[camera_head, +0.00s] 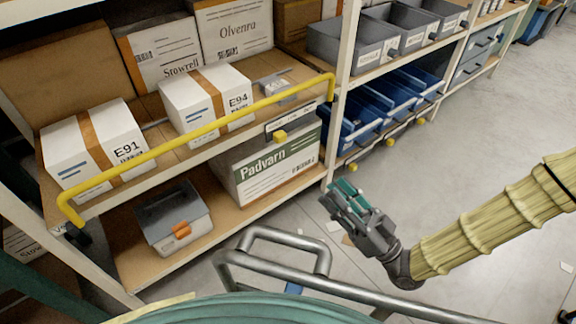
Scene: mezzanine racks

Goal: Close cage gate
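A yellow tubular bar (205,131) with bent ends runs along the front of the middle shelf, from the left post to the right post. It is the only gate-like part on the rack; I cannot tell whether it is the cage gate.
Boxes E91 (98,150) and E94 (205,100) stand behind the bar. A Padvarn box (268,165) and a grey toolbox (172,217) are below. Grey tubular rails (300,281) cross the foreground. Blue bins (365,108) fill the neighbouring bay. Floor at right is mostly clear.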

